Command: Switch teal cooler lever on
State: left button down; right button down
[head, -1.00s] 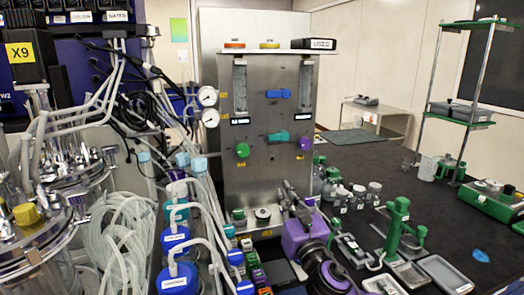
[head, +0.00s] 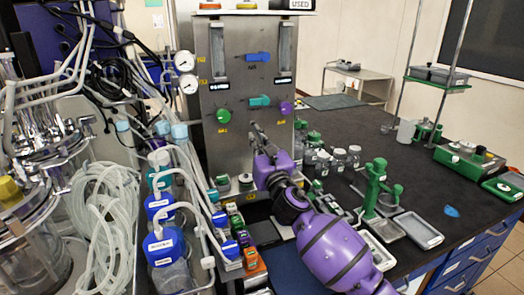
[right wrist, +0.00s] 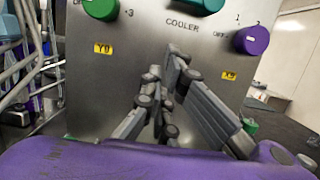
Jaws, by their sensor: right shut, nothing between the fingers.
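The teal cooler lever (head: 260,100) is on the front of the steel panel, below the blue lever and between the green and purple knobs. In the right wrist view the teal lever (right wrist: 208,4) is cut off by the top edge, above the word COOLER. My right gripper (head: 256,132) is shut and empty, just below the teal lever in the head view. Its fingers (right wrist: 176,62) point up toward the lever in the right wrist view and appear apart from it. I cannot tell the gap to the panel. My left gripper is not in view.
A blue lever (head: 258,57), a green knob (head: 223,116) and a purple knob (head: 286,108) share the panel (head: 215,150). Bottles with blue caps (head: 160,207) and tubing stand to the left. Jars (head: 322,163) and a green stand (head: 376,185) are on the right bench.

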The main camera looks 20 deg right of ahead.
aim_at(258, 100)
jog(key=shift+x, duration=1.05)
jog(key=r+p, duration=0.1)
jog(key=r, duration=0.2)
jog(key=shift+s+r, duration=0.2)
jog(key=shift+r+p, duration=0.25)
jog(key=shift+p, duration=0.1)
jog(key=shift+r, duration=0.1)
